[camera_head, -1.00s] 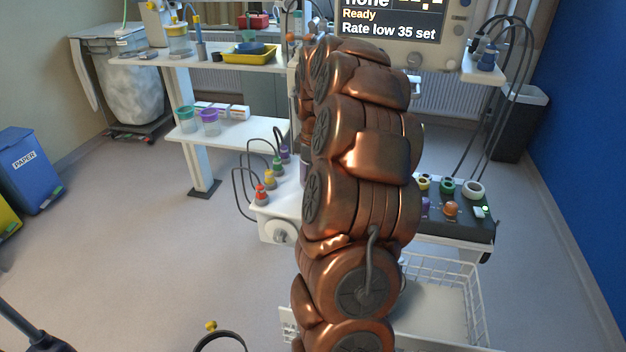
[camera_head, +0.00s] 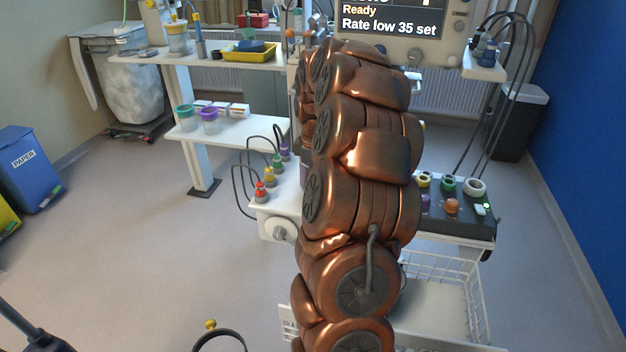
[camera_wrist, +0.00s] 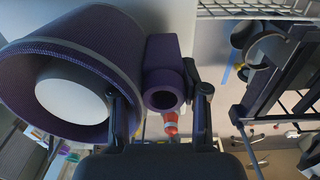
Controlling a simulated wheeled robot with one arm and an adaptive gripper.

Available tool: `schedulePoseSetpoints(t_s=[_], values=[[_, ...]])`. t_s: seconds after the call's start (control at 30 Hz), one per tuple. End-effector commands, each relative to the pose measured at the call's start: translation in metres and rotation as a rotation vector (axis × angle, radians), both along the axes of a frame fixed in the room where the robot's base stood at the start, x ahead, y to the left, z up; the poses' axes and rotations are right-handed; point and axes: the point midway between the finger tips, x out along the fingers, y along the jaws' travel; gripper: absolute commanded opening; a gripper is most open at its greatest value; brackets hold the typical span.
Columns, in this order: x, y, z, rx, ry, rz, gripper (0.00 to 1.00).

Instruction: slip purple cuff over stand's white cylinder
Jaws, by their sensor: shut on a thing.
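The purple cuff (camera_wrist: 112,42) fills the left of the wrist view, with a small purple tube (camera_wrist: 163,62) on its side. My gripper (camera_wrist: 160,92) is shut on this tube, one finger on each side. The round white end of the cylinder (camera_wrist: 75,98) shows inside the cuff's opening, so the cuff is around it in this view. A dark gap shows between the white end and the cuff's wall. How far the cuff is along the cylinder cannot be told. In the head view my arm hides the gripper and most of the stand.
A monitor (camera_head: 390,22) stands behind my arm. A white shelf with coloured connectors (camera_head: 262,190) is left of it; a dark panel with coloured rings (camera_head: 455,218) and a wire basket (camera_head: 440,285) are right. An orange cone (camera_wrist: 171,124) shows below the tube.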

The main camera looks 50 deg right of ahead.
Motion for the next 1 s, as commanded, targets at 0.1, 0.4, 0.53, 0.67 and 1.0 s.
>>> schedulePoseSetpoints(t_s=[0.1,0.4,0.53,0.67,1.0], values=[[0.0,-0.001,-0.002,-0.002,-0.001,0.0,0.0],[0.001,-0.001,0.005,-0.004,-0.003,0.0,0.0],[0.001,-0.001,0.009,-0.004,-0.004,0.0,0.0],[0.001,-0.001,0.013,-0.004,-0.004,0.0,0.0],[0.001,-0.001,0.014,-0.002,-0.002,0.001,0.47]])
